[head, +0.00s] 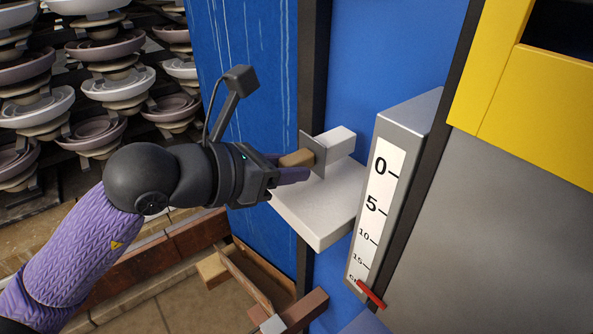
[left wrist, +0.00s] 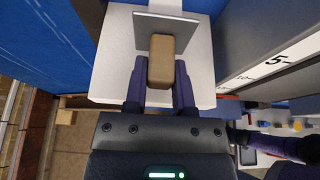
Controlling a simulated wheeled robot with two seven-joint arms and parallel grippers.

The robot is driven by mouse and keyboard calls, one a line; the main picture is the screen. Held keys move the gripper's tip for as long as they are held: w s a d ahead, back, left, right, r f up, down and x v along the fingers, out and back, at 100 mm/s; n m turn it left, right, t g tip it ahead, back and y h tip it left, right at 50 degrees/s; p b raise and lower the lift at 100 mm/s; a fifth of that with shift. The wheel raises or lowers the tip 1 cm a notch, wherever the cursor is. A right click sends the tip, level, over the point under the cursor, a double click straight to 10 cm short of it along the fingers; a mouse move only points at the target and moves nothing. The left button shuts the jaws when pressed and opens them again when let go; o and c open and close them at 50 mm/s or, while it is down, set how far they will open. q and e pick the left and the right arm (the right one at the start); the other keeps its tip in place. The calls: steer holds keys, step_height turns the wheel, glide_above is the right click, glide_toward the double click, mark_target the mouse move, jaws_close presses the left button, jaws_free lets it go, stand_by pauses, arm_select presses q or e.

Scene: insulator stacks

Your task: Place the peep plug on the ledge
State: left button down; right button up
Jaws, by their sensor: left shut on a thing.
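My left gripper (head: 283,168) comes in from the left and is shut on the peep plug (head: 297,158), a tan block. The plug has a grey plate on its far end, close to a white block (head: 340,140) on the blue wall. The white ledge (head: 318,220) juts out below the plug. In the left wrist view the plug (left wrist: 161,62) sits between the purple fingers (left wrist: 160,82), with the grey plate ahead and the white ledge (left wrist: 108,78) beneath. I cannot tell whether the plug touches the ledge. My right gripper is not identifiable.
A grey gauge (head: 378,190) with a numbered scale and red pointer stands right of the ledge. Stacked insulator bowls (head: 100,75) fill the left. A wooden frame (head: 245,285) is below. A blue wall (head: 245,70) stands behind my gripper.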

arm_select(q)
steer(key=shift+w+d+f, duration=0.1)
steer(key=shift+f, duration=0.55)
steer(key=shift+w+d+f, duration=0.1)
steer(key=shift+f, duration=0.5)
steer(key=shift+s, duration=0.15)
arm_select(e)
steer(key=shift+w+d+r, duration=0.1)
steer(key=shift+d+r, duration=0.05)
steer(key=shift+r, duration=0.05)
arm_select(q)
steer(key=shift+a, duration=0.1)
arm_select(e)
steer(key=shift+f, duration=0.1)
arm_select(q)
steer(key=shift+f, duration=0.25)
steer(key=shift+c, duration=2.2)
jaws_free()
steer(key=shift+r, duration=0.1)
arm_select(e)
steer(key=shift+d+f, duration=0.1)
steer(key=shift+d, duration=0.15)
